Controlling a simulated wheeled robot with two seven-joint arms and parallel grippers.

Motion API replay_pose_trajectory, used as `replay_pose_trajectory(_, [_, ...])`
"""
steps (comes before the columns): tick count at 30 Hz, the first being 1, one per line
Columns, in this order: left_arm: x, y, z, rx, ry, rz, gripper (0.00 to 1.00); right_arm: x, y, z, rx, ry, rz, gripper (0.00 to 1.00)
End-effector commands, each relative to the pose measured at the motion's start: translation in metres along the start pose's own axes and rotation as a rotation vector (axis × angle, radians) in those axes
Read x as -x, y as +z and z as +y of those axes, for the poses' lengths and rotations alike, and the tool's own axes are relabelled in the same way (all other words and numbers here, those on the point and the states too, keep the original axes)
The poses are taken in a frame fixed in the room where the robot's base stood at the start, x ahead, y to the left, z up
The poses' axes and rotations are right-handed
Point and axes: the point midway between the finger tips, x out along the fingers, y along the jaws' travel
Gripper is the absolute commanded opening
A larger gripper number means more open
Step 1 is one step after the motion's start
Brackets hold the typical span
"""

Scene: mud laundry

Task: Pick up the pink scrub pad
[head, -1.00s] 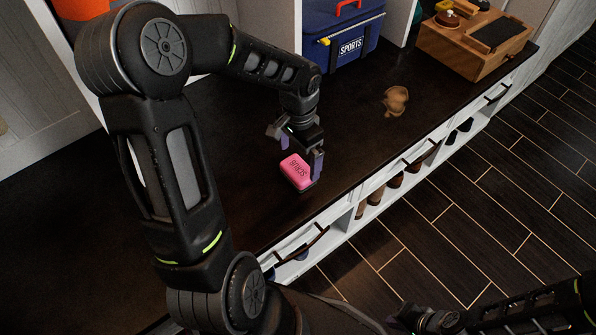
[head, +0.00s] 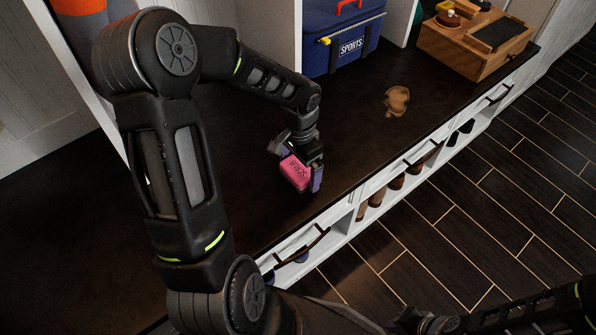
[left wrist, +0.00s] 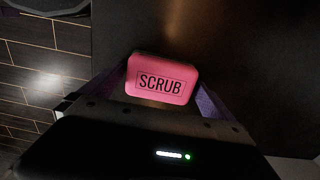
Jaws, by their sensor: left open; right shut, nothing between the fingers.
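The pink scrub pad (head: 295,173) lies on the dark bench top, near its front edge. It is a small rounded block marked SCRUB, and it also shows in the left wrist view (left wrist: 161,80). My left gripper (head: 299,166) is open, with its purple-padded fingers on either side of the pad. In the left wrist view the pad sits between the two fingers, close to both; I cannot tell whether they touch it. My right gripper (head: 428,321) is shut and empty at the bottom of the head view, away from the bench top.
A blue SPORTS box (head: 343,45) and a wooden box (head: 466,54) stand at the back. Cubbies with shoes (head: 378,198) are under the front edge. The bench around the pad is clear.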

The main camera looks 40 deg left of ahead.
Motion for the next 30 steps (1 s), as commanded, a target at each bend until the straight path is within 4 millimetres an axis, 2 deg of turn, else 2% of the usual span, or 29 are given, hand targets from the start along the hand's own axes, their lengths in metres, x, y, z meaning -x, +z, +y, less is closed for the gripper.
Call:
replay_pose_trajectory(2, [0.0001,0.0000,-0.0001,0.000,0.000,0.000,1.00,0.0000,0.0000,0.0000,0.000,0.000,0.000,0.00])
replay_pose_trajectory(5, [0.0001,0.0000,0.0000,0.000,0.000,0.000,0.93,0.0000,0.0000,0.0000,0.000,0.000,0.000,0.00])
replay_pose_trajectory(22, [0.0001,0.0000,-0.0001,0.000,0.000,0.000,0.46,0.0000,0.0000,0.0000,0.000,0.000,0.000,0.00])
replay_pose_trajectory(30, [0.0018,-0.0001,-0.0002,0.000,-0.001,0.000,0.44,0.0007,0.0000,-0.0003,0.000,0.000,0.000,0.00])
